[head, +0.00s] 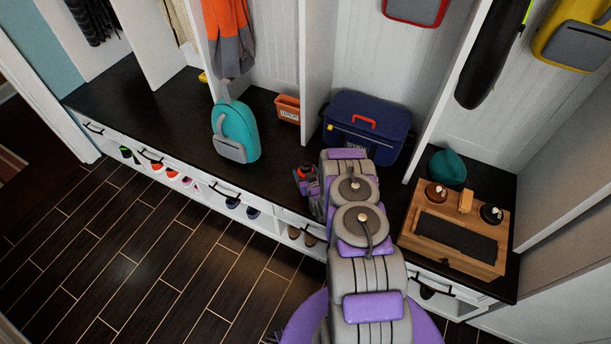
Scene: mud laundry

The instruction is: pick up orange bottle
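My arm reaches forward over the dark bench (165,110). My gripper (306,183) is at its far end, left of the arm links, and is small and partly hidden. A small orange-red object (304,171) shows right at the gripper. It may be the orange bottle, but its shape is too small to make out. I cannot tell whether the fingers are open or closed around it. A brown-orange round container (436,193) also sits on the wooden tray (470,262) at the right, well away from my gripper.
A teal backpack (235,132), an orange bin (288,107) and a navy cooler bag (367,122) stand on the bench. A teal cap (447,167) lies behind the tray. White dividers (318,60) split the bench. Shoes fill cubbies below. The wooden floor (140,250) at left is clear.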

